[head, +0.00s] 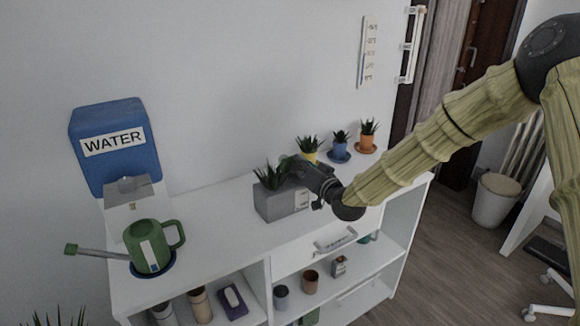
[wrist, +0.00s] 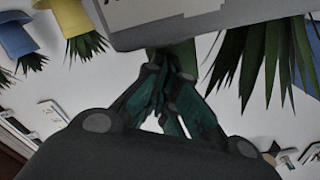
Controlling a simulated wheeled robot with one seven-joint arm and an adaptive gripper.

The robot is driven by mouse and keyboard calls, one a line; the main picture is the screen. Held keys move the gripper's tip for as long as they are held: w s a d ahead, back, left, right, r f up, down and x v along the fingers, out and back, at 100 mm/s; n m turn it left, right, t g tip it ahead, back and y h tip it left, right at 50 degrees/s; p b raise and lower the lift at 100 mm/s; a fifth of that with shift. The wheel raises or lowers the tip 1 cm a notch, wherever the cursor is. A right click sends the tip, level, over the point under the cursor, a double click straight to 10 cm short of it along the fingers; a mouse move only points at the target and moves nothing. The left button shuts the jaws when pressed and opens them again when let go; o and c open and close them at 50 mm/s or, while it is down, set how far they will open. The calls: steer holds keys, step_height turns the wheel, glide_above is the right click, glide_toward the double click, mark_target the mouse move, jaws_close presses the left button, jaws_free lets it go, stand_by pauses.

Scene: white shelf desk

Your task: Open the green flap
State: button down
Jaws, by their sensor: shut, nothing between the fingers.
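My gripper (head: 297,165) is shut and empty, reaching in from the right above the grey planter (head: 281,203). In the wrist view, my gripper (wrist: 165,82) has its dark teal fingers together, close to the planter's edge (wrist: 205,28). A green piece (wrist: 180,57) shows just beyond the fingertips there; I cannot tell whether it is a leaf or a flap, or whether the fingers touch it. Spiky green leaves (head: 270,177) stand in the planter, partly behind my gripper.
Small potted plants, one in an orange pot (head: 367,141), stand behind my arm. A drawer handle (head: 335,241) is below the white desk top (head: 205,215).

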steer(key=shift+w+a, duration=0.15)
steer(key=shift+w, duration=0.1)
steer(key=v, duration=0.8)
stand_by(1.0)
steer(key=v, duration=1.1)
steer(key=s+d+f+g+h+p, duration=0.2)
steer(key=s+f, duration=0.4)
steer(key=f, duration=0.3)
steer(key=s+d+f+m+g+h+p, duration=0.1)
steer(key=s+d+f+g+h+p, duration=0.15)
steer(key=s+f, duration=0.4)
steer(key=s+d+f+g+h+p, duration=0.1)
steer(key=s+d+f+g+h, duration=0.2)
steer(key=f, duration=0.8)
steer(key=s+d+f+g+h+p, duration=0.1)
steer(key=s+d+f+g, duration=0.1)
steer(key=s, duration=0.6)
steer(key=s+d+f+g+h+p, duration=0.1)
steer(key=s+d+f+g+p, duration=0.1)
steer(key=s, duration=0.7)
steer(key=s+d+f+g+h+p, duration=0.1)
steer(key=s+d+f+g, duration=0.2)
steer(key=s, duration=0.6)
steer(key=shift+s+d+f, duration=0.25)
steer(key=shift+d+f, duration=0.3)
steer(key=shift+f, duration=0.4)
